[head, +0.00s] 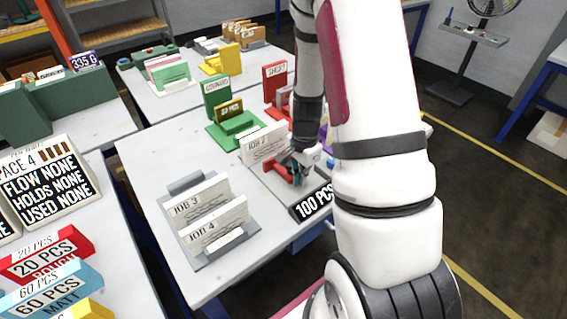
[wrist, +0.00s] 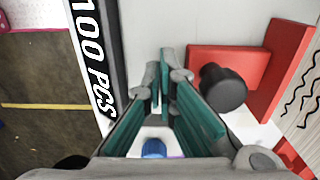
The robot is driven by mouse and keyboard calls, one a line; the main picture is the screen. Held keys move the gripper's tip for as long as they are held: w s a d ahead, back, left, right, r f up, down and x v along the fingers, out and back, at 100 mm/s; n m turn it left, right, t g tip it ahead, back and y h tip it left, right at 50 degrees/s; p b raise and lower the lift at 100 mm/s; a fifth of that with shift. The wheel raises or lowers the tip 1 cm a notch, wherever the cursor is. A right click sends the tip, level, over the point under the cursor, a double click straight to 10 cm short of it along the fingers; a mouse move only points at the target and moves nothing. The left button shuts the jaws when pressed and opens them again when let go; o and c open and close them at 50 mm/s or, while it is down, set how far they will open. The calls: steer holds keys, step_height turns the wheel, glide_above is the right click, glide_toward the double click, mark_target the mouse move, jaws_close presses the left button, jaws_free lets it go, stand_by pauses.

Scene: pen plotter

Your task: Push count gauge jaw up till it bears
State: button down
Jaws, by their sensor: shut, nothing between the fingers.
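The count gauge (head: 283,191) is a grey plate with a black "100 PCS" front strip (wrist: 95,55). Its red jaw (head: 276,171) has an upright wall and a low foot, also in the wrist view (wrist: 282,60). A black round knob (wrist: 222,90) sits on the jaw. A white JOB 2 card stack (head: 264,143) stands behind the jaw; its lined face (wrist: 303,105) is close to the red wall, and I cannot tell if they touch. My gripper (head: 299,172) is shut and empty, its teal fingers (wrist: 166,70) low over the plate beside the knob, apart from it.
A grey rack (head: 200,258) with JOB 3 and JOB 4 cards stands to the left. A green stand (head: 222,133) and a red stand (head: 275,83) are behind. My arm covers the table's right side. Bare table lies left of the gauge.

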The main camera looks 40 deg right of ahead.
steer(key=shift+w+a+b, duration=0.1)
steer(key=shift+w+b, duration=0.95)
steer(key=shift+w, duration=2.55)
steer(key=shift+r, duration=0.1)
step_height(320, 180, up, 9)
steer(key=p, duration=0.5)
stand_by(0.5)
